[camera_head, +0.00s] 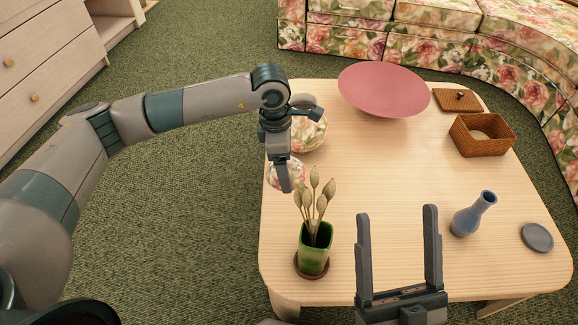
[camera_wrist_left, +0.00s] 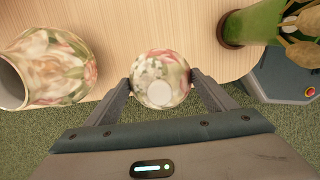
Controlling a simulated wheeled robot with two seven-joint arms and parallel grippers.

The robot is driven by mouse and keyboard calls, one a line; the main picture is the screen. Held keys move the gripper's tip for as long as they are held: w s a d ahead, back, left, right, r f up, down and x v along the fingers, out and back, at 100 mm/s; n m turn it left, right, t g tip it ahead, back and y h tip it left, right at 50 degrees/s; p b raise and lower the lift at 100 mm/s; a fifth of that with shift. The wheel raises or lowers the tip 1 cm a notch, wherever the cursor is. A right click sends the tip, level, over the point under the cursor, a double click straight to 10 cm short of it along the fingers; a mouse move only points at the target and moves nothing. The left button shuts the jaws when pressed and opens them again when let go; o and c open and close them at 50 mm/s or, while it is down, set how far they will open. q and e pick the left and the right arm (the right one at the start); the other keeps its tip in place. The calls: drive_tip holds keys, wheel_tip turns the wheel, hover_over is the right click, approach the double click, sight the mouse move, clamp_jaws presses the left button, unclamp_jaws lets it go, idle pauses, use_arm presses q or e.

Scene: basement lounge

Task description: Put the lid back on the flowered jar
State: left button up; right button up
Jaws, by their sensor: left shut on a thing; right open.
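The flowered jar (camera_head: 312,138) stands near the table's left edge, partly hidden behind my left wrist. In the left wrist view the jar (camera_wrist_left: 60,68) is at the left, its dark open mouth showing. My left gripper (camera_head: 285,182) is shut on the flowered lid (camera_head: 298,173), in front of the jar and apart from it. In the left wrist view the round lid (camera_wrist_left: 160,72), with a pale round spot, is between the fingers. My right gripper (camera_head: 397,212) is open and empty over the table's front.
A green potted plant (camera_head: 314,250) stands close in front of the lid. A pink bowl (camera_head: 385,88) is behind the jar. The table's middle is clear.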

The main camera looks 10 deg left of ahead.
sight(272, 165)
use_arm(q)
drive_tip(key=a+r+m, duration=0.1)
drive_tip(key=m, duration=0.1)
drive_tip(key=a+r+m, duration=0.1)
drive_tip(key=r+m, duration=0.1)
drive_tip(key=m, duration=0.1)
drive_tip(key=a+r+m, duration=0.1)
drive_tip(key=r+m, duration=0.1)
drive_tip(key=m, duration=0.1)
drive_tip(key=shift+s+a+g, duration=0.1)
drive_tip(key=shift+a+g, duration=0.2)
drive_tip(key=shift+g, duration=0.1)
drive_tip(key=s+a+r+m+y, duration=0.1)
drive_tip(key=a+r+m, duration=0.3)
drive_tip(key=r+m, duration=0.3)
drive_tip(key=shift+s+a+m+g, duration=0.2)
drive_tip(key=shift+m+g, duration=0.2)
drive_tip(key=shift+m, duration=2.3)
